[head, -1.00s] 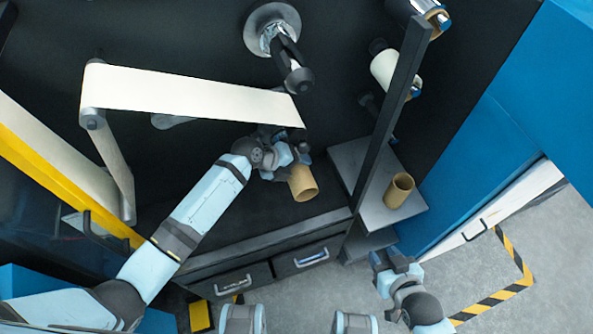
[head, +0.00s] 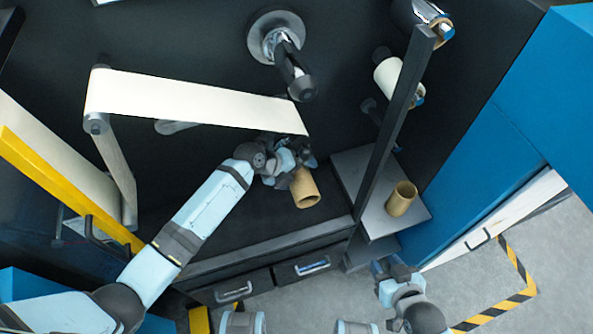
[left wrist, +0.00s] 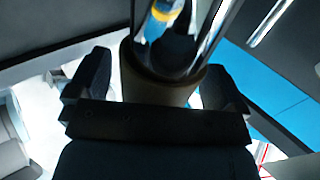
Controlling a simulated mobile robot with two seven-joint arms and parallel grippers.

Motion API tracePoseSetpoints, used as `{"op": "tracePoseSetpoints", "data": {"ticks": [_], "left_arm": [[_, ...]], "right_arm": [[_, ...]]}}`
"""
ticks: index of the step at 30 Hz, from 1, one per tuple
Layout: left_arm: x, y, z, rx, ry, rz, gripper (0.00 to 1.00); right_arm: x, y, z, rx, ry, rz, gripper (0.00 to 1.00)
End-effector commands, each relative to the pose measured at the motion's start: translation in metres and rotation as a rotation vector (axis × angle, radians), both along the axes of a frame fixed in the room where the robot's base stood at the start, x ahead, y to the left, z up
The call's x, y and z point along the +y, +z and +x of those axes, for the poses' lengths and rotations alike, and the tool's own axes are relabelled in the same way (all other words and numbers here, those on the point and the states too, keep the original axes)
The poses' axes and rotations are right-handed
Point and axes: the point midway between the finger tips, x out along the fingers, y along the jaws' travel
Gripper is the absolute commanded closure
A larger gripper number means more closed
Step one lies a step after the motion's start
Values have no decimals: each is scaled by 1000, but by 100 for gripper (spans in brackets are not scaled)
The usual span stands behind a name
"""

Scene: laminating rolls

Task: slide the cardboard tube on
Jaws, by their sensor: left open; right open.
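A brown cardboard tube (head: 305,188) is at my left gripper (head: 298,162) in the head view, tilted, with its open end showing. In the left wrist view the tube (left wrist: 155,85) is between the spread fingers of my left gripper (left wrist: 157,82), with visible gaps on both sides. Whether it rests on anything is hidden. A second cardboard tube (head: 402,198) stands on the grey side shelf. A dark spindle (head: 294,72) sticks out of the black machine face above my left gripper. My right gripper (head: 393,270) is open and empty, low and right of centre.
A white web (head: 190,100) stretches across just above my left gripper. Drawers (head: 300,262) sit below the bench.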

Motion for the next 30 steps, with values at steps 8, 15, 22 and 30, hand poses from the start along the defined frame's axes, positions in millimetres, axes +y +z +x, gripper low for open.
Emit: {"op": "tracePoseSetpoints", "data": {"ticks": [8, 15, 22, 30], "left_arm": [[-1, 0, -2, 1, 0, -1, 2], [-12, 6, -28, 3, 0, -3, 2], [-28, 2, -70, 0, -4, 2, 2], [-49, 2, -120, 0, -3, 1, 2]], "right_arm": [[0, 2, 0, 0, 0, 0, 57], [0, 25, 0, 1, 0, 0, 57], [1, 45, 1, -5, 1, 2, 57], [0, 56, 0, -1, 1, 1, 57]]}}
